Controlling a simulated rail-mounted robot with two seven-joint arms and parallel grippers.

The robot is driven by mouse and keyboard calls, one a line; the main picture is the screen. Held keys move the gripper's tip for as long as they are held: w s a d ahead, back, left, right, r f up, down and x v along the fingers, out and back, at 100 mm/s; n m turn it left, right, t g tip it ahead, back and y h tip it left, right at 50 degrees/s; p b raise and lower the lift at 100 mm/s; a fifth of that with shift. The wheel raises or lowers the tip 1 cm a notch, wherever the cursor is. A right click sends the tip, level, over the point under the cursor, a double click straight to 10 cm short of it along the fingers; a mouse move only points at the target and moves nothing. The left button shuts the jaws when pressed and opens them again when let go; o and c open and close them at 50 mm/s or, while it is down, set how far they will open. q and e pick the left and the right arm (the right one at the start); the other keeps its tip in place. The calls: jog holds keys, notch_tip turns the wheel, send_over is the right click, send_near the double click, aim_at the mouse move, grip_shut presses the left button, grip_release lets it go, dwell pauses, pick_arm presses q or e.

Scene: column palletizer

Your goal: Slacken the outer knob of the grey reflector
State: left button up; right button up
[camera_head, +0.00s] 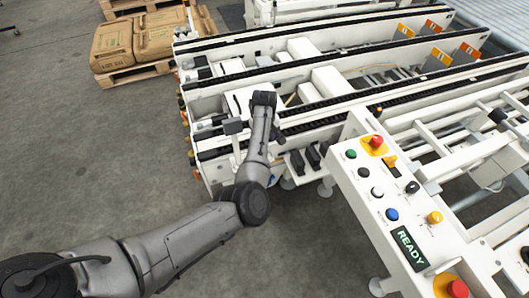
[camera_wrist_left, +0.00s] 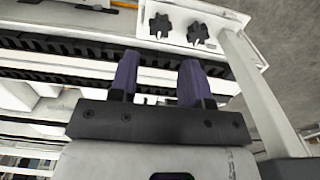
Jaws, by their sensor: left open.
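Two black star-shaped knobs sit side by side on a pale plate in the left wrist view: a left knob (camera_wrist_left: 160,25) and a right knob (camera_wrist_left: 198,32). I cannot tell which is the outer one. A small grey block (camera_head: 233,126) stands at the conveyor's near end, left of my forearm, and may be the grey reflector. My left gripper (camera_wrist_left: 158,62) is open and empty, its two dark fingers pointing toward the knobs and apart from them in the picture. In the head view my left wrist is over the conveyor's near end, and the fingers cannot be made out. My right gripper is not in view.
The white conveyor frame (camera_head: 345,113) with black chain tracks fills the middle. A control panel (camera_head: 376,185) with buttons and a READY display stands at right. Brown sacks (camera_head: 113,42) lie on a wooden pallet at the back left. The floor at left is clear.

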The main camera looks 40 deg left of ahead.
pick_arm(q)
notch_tip(320, 180, down, 8)
jog(key=b, duration=0.3)
jog(key=shift+c, duration=0.2)
jog(key=c, duration=0.6)
